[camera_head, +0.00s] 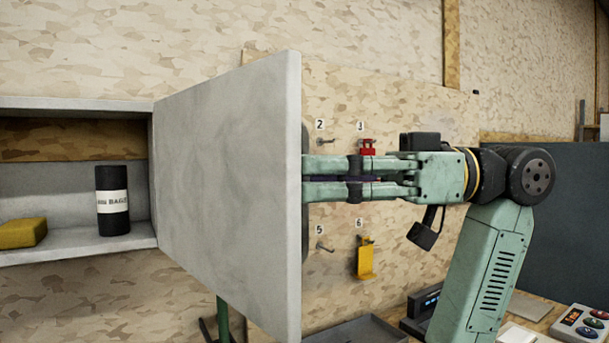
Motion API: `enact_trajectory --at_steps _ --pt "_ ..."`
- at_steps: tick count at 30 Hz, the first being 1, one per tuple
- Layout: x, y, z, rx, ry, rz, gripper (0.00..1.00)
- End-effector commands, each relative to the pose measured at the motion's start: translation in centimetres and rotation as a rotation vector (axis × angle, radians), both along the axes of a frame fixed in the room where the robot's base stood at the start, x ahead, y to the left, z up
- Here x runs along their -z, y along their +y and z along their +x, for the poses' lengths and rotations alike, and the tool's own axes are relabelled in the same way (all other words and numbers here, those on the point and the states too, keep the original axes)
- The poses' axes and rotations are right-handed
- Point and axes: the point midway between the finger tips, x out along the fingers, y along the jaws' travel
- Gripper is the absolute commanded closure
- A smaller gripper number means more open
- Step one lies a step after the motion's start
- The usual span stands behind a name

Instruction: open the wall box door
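The grey wall box door (228,180) stands swung wide open, hinged at the right side of the wall box (75,254), so its inside face shows. My gripper (310,178) reaches in from the right, with its two green fingers pointing left at the door's free edge. The fingertips are at or behind that edge, beside a dark strip on the door's far side that may be its handle. The door hides the tips, so I cannot tell whether they touch or grip it.
Inside the box are a black roll labelled "BAGS" (112,200) and a yellow block (22,233). Behind my gripper, a board with numbered hooks carries a red item (368,146) and a yellow item (366,260). A bench with devices (584,325) is at lower right.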

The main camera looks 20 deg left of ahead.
Motion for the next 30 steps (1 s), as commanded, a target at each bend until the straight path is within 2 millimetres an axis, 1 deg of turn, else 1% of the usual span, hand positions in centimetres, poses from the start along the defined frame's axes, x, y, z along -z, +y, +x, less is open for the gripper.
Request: enact_trajectory --at_steps 1,6,9,13,18,30 --pt "-0.1 -1.0 0.6 0.003 0.002 0.001 0.69" --pt "-0.1 -4.3 2.4 0.002 0.002 0.003 0.69" --pt "-0.1 -5.9 3.4 0.002 0.001 0.002 0.69" --pt "-0.1 -7.5 4.3 0.001 -0.001 0.002 0.69" --pt "0.0 -8.5 4.9 0.000 -0.001 0.002 0.69" --pt "0.0 -8.5 4.9 0.000 -0.001 0.002 0.69"
